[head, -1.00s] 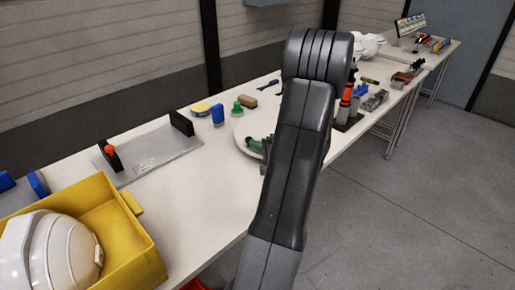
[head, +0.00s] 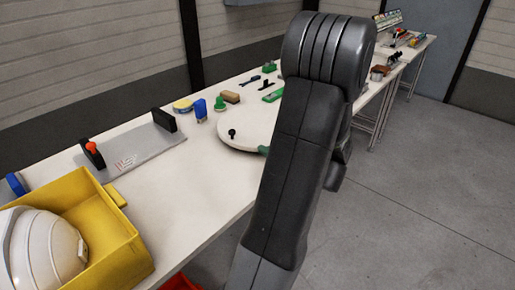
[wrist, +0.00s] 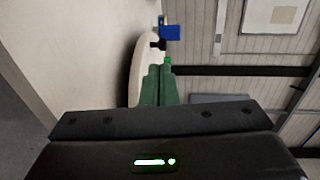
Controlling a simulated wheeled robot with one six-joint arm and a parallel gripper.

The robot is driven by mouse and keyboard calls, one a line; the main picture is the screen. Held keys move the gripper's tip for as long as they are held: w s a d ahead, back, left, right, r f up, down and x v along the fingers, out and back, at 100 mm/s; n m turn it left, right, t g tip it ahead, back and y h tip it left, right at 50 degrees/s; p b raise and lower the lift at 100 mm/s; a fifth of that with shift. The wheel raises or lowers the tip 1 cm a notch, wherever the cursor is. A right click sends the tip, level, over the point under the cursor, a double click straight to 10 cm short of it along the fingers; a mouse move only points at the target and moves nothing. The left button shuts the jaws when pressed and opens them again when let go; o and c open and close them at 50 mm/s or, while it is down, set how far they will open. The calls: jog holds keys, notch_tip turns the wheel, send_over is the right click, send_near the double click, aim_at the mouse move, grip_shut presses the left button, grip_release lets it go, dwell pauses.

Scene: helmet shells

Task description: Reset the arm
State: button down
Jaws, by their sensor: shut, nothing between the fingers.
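My dark grey arm (head: 295,165) rises through the middle of the head view and covers part of the bench. In the wrist view my gripper (wrist: 160,72) shows two green fingers pressed together, with nothing between them. In the head view the arm hides most of the gripper; only a green finger part shows at the arm's left edge, by the round white disc (head: 240,138). In the wrist view the disc (wrist: 143,60) appears just left of the fingers. I cannot tell whether they touch it.
A yellow bin (head: 118,238) holding a white helmet shell (head: 45,250) stands at the near left. A grey plate (head: 135,150) with black end blocks lies behind it. Small tools, a blue item (head: 200,109) and a brush line the back. Open floor (head: 430,200) lies right.

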jog(key=shift+s+d, duration=0.15)
jog(key=shift+s, duration=0.1)
